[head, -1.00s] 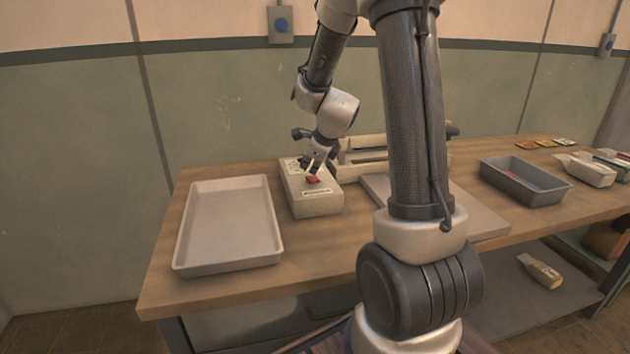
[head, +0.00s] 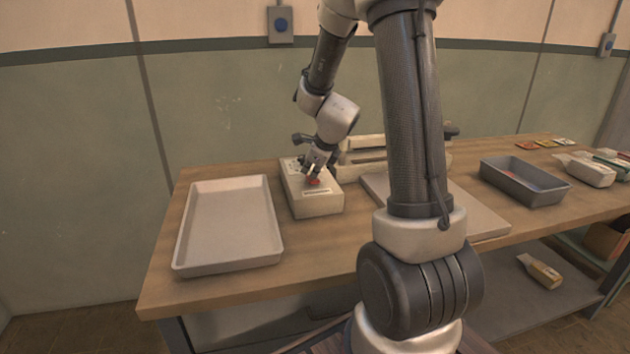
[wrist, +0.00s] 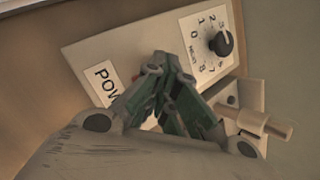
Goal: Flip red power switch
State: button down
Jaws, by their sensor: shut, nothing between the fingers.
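The red power switch (head: 314,182) is on the top face of a cream power box (head: 316,205) on the wooden bench. My gripper (head: 313,174) is shut and empty, with its fingertips right at the switch; I cannot tell whether they touch it. In the wrist view my gripper (wrist: 162,62) covers the middle of the power box panel (wrist: 165,40), and the switch is mostly hidden behind the fingers. A label starting "POW" (wrist: 106,82) shows left of the fingers. Whether the switch is flipped cannot be seen.
A black dial (wrist: 221,43) with numbers sits on the panel beside the fingers. A pale empty tray (head: 228,258) lies left of the box. A cream device (head: 362,163) stands behind it. A grey bin (head: 524,190) is farther right.

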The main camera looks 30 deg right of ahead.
jog(key=shift+f, duration=0.2)
jog(key=shift+r, duration=0.1)
jog(key=shift+w+r, duration=0.1)
jog(key=shift+r, duration=0.65)
jog(key=shift+w+d+r, duration=0.1)
jog(key=shift+w+r, duration=0.05)
jog(key=shift+r, duration=0.7)
jog(key=shift+w+d+r, duration=0.1)
jog(key=shift+w+r, duration=0.1)
jog(key=shift+r, duration=0.6)
jog(key=shift+w+r, duration=0.15)
jog(key=shift+r, duration=0.7)
